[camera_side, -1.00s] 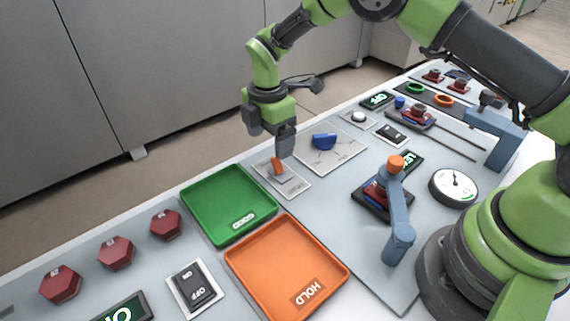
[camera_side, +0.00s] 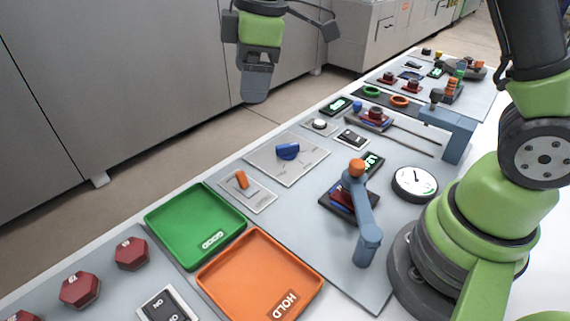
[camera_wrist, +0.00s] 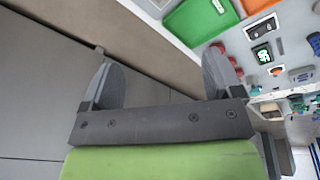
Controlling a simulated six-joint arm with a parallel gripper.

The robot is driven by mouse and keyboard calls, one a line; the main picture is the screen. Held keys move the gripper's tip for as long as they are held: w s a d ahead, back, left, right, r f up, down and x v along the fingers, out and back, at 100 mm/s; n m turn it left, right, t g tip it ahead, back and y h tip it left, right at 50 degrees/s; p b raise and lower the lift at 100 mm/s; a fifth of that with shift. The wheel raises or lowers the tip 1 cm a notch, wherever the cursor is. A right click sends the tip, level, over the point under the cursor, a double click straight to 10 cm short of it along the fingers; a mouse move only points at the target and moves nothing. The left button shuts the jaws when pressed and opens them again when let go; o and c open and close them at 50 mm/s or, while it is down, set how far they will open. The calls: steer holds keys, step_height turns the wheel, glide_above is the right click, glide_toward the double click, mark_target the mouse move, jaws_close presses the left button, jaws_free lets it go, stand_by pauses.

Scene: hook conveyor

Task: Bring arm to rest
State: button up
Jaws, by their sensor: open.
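My gripper (camera_side: 256,88) hangs high in the side view, above and behind the far edge of the work table, in front of the grey cabinets. It is empty and touches nothing. In the wrist view its two fingers (camera_wrist: 165,88) stand wide apart with only cabinet and floor between them. The orange lever switch (camera_side: 241,180) on its grey plate is below and to the left of my gripper, well clear of it.
The green GOOD tray (camera_side: 150,219) and orange HOLD tray (camera_side: 203,280) lie at front left, near red hexagonal parts (camera_side: 131,253). A blue knob (camera_side: 288,151), a blue crane-like post (camera_side: 368,235), a round gauge (camera_side: 415,182) and a blue block (camera_side: 447,132) stand on the table. Air around my gripper is free.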

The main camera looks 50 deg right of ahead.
steer(key=s+d+r+m+t, duration=0.2)
steer(key=s+r+m+t, duration=0.1)
steer(key=s+r+m, duration=0.65)
steer(key=s+d+f+m+t+y, duration=0.1)
steer(key=s+m, duration=0.4)
steer(key=s, duration=0.7)
steer(key=shift+f+t, duration=0.35)
steer(key=shift+t, duration=0.15)
